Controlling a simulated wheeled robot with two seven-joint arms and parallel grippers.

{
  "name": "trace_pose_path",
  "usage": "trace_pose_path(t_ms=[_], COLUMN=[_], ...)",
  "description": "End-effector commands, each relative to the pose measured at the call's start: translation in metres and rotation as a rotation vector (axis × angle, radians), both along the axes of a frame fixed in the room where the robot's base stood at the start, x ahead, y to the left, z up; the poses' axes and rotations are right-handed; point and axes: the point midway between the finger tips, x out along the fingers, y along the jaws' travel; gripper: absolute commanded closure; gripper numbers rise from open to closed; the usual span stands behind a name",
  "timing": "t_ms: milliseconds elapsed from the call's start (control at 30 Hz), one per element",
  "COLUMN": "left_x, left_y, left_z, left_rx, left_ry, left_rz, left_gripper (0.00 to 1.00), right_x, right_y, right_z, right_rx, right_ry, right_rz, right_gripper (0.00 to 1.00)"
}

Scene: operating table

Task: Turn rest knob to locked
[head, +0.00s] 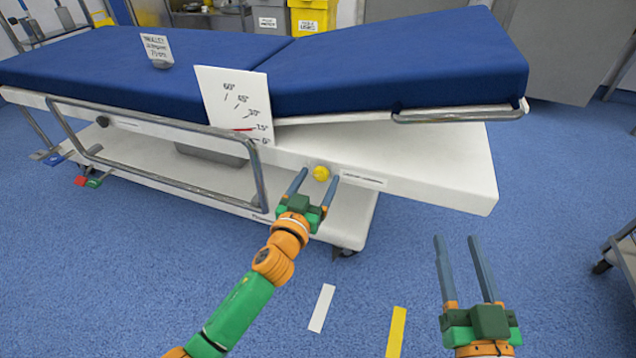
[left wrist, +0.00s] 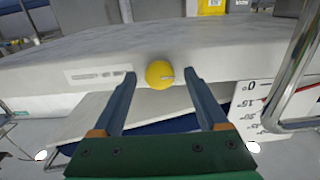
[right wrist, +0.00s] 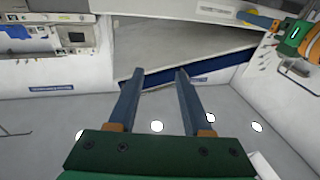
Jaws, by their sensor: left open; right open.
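The rest knob is a round yellow knob (head: 321,173) on the white side of the operating table's head end, beside a small printed label (head: 364,180). My right gripper (head: 461,240) is open and empty above the floor at the right.
A white angle card (head: 235,105) with a red line near 15° stands left of the knob. A metal side rail (head: 170,165) runs along the table's left side. The blue headrest pad (head: 400,60) is slightly raised.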

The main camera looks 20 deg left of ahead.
Motion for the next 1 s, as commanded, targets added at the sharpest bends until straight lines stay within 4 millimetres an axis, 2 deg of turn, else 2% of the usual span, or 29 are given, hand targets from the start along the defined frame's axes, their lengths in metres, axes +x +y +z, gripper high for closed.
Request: trace_pose_path(t_ms=[300, 333, 600, 867, 1000], left_x=[0.003, 0.003, 0.003, 0.003, 0.003], left_y=[0.000, 0.000, 0.000, 0.000, 0.000], left_z=[0.000, 0.000, 0.000, 0.000, 0.001], left_rx=[0.000, 0.000, 0.000, 0.020, 0.074], left_ry=[0.001, 0.001, 0.001, 0.000, -0.001], left_rz=[0.000, 0.000, 0.000, 0.000, 0.001], left_gripper=[0.24, 0.26, 0.99, 1.00, 1.00], right_x=[-0.001, -0.001, -0.001, 0.000, 0.000], right_y=[0.001, 0.001, 0.001, 0.001, -0.001], right_z=[0.006, 0.006, 0.006, 0.004, -0.012], right_rx=[0.007, 0.007, 0.006, 0.004, -0.013], right_ry=[-0.032, -0.032, -0.030, -0.018, 0.064], right_rz=[0.003, 0.003, 0.003, 0.002, -0.005], right_gripper=[0.50, 0.50, 0.50, 0.50, 0.50])
